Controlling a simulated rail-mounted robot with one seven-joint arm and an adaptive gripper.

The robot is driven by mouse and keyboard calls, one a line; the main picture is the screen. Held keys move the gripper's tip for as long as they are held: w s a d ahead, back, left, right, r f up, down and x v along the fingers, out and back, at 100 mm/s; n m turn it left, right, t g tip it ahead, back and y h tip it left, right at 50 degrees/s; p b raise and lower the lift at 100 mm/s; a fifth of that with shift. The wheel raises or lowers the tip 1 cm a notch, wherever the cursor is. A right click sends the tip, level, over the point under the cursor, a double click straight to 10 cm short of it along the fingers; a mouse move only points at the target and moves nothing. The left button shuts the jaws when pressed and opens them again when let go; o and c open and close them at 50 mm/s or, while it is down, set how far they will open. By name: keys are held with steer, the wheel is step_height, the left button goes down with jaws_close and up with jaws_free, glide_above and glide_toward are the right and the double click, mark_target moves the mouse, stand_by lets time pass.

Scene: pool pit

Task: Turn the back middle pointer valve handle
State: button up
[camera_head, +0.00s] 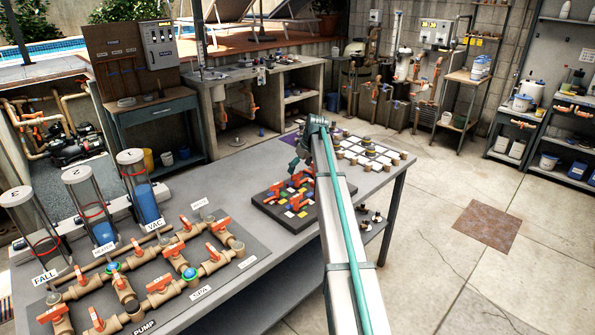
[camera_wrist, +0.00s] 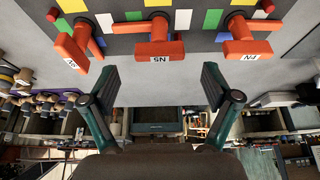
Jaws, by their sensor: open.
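A dark board (camera_head: 268,208) with coloured squares and several orange pointer valve handles (camera_head: 296,186) lies on the grey bench. In the wrist view, a row of three handles shows at the top: a left one (camera_wrist: 68,50), a middle one (camera_wrist: 158,50) marked with letters that read upside down, and a right one (camera_wrist: 246,47). I cannot tell for certain which row this is. My gripper (camera_wrist: 162,75) is open and empty. Its fingers are spread below the middle handle in the picture, apart from it. In the head view my arm hides the board's right side and my fingertips.
A pipe panel (camera_head: 225,272) with orange-handled valves and clear cylinders (camera_head: 85,195) stands left on the bench. A board with small round pieces (camera_head: 365,152) lies behind the handle board. Open floor (camera_head: 470,240) is to the right.

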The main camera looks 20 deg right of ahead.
mark_target(297, 173)
steer(key=shift+x, duration=1.8)
steer(key=c, duration=1.1)
steer(key=shift+c, duration=0.2)
steer(key=shift+m, duration=0.3)
